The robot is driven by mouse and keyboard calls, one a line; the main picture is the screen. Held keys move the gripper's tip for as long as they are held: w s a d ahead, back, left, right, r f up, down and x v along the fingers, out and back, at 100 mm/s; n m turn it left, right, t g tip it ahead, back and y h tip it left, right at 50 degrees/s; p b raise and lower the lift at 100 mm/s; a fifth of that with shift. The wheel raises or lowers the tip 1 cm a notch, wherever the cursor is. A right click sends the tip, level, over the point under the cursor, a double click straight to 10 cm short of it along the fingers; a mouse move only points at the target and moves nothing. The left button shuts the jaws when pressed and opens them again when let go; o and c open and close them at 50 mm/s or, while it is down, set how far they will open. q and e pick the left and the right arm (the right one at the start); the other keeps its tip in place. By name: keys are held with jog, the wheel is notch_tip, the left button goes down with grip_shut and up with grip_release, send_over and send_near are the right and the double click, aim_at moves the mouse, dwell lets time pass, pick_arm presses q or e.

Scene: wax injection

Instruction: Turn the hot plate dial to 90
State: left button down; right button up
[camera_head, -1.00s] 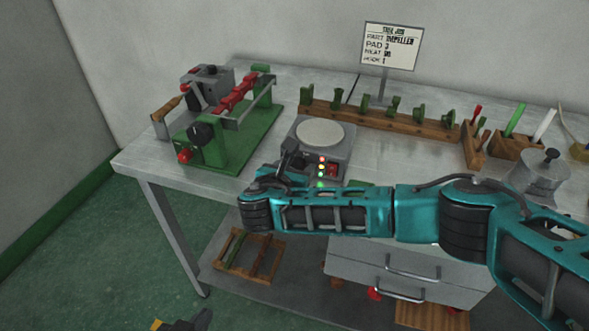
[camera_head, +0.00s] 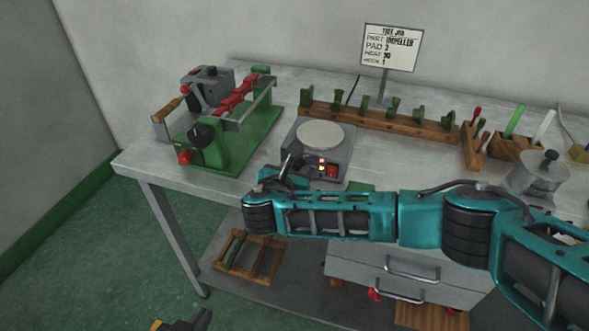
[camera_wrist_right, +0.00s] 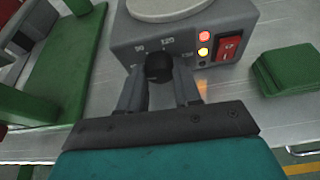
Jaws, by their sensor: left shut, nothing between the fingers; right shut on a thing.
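The hot plate (camera_head: 340,160) is a grey box with a round pale top on the bench. In the right wrist view its dark round dial (camera_wrist_right: 158,67) sits between the fingers of my right gripper (camera_wrist_right: 160,82), which is shut on it. The hot plate's front (camera_wrist_right: 185,45) shows a 90 mark at the dial's upper left and 120 above it. I cannot make out where the dial points. In the head view my right gripper (camera_head: 288,166) hides the dial. Part of my left gripper (camera_head: 183,322), shut and empty, shows at the bottom edge, away from the bench.
A red switch (camera_wrist_right: 229,47) and lit lamps (camera_wrist_right: 204,44) are right of the dial. Green pads (camera_wrist_right: 285,70) lie to the right. A green-based machine (camera_head: 215,140) stands left, a wooden rack (camera_head: 380,120) behind. A sign (camera_head: 391,47) reads heat 90.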

jog(key=shift+d+m+y+p, duration=0.15)
jog(key=shift+m+y+p, duration=0.3)
jog(key=shift+m, duration=0.35)
jog(key=shift+s+f+m+t+y, duration=0.1)
jog(key=shift+f+m+t+y, duration=0.1)
jog(key=shift+m+t+y, duration=0.5)
jog(key=shift+d+f+m+y+b, duration=0.1)
jog(key=shift+m+y+b, duration=0.35)
jog(key=shift+m+b, duration=0.55)
jog(key=shift+m+t+y, duration=0.3)
jog(key=shift+m+t, duration=0.1)
jog(key=shift+m, duration=0.4)
jog(key=shift+b, duration=0.3)
jog(key=o, duration=1)
jog(key=shift+o, duration=0.2)
